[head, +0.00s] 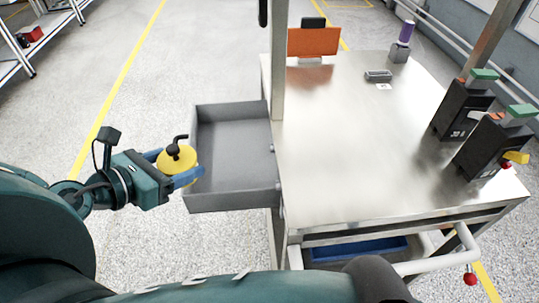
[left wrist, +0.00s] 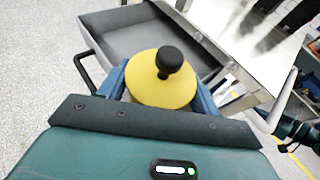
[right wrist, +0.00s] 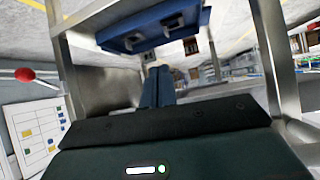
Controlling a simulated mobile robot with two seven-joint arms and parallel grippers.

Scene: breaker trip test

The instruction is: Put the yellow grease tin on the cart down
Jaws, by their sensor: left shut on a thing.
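The yellow grease tin (head: 180,159), round with a black knob on top, is between the blue fingers of my left gripper (head: 180,167). It also shows in the left wrist view (left wrist: 160,85), where the fingers press on its two sides. The gripper holds it just outside the left edge of an open grey drawer (head: 232,110), not over the cart top. The cart (head: 360,150) has a bare steel top to the right of the drawer. My right gripper (right wrist: 157,88) shows only in the right wrist view, with its fingers together and nothing seen between them.
Two dark devices with green tops (head: 465,108) stand at the cart's right side. A post (head: 279,60) rises by the drawer. The middle of the top is clear.

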